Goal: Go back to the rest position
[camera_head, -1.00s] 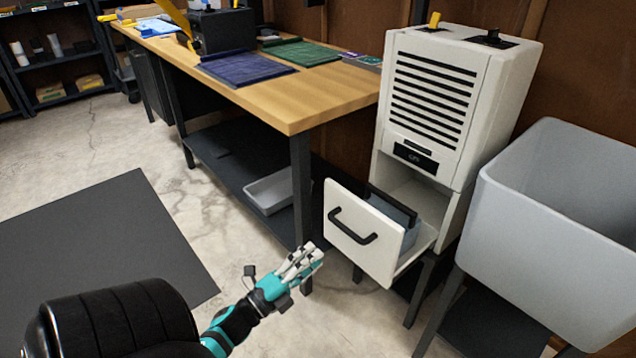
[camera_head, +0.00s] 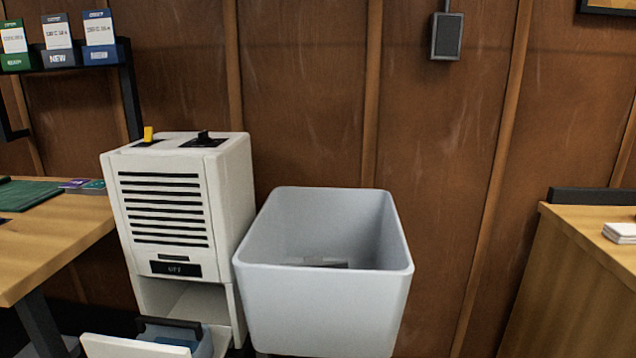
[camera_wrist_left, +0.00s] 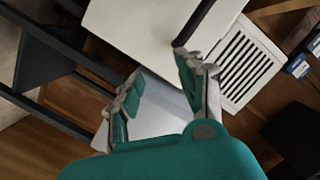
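My left gripper (camera_wrist_left: 160,70) shows only in the left wrist view. Its teal and grey fingers are spread apart with nothing held between them. Beyond the fingertips is a large white panel with a black bar (camera_wrist_left: 196,20), which looks like the pulled-out drawer front and its handle; whether the fingers touch it I cannot tell. The white vented unit (camera_head: 165,205) stands in the head view, its drawer (camera_head: 130,346) open at the bottom edge of the picture. My right gripper is in neither current view.
A grey tub (camera_head: 320,305) stands right of the unit, with a small dark item inside. A wooden workbench (camera_head: 55,235) is at the left and a wooden cabinet (camera_head: 575,285) at the right. A brown panelled wall (camera_head: 440,160) closes off the back.

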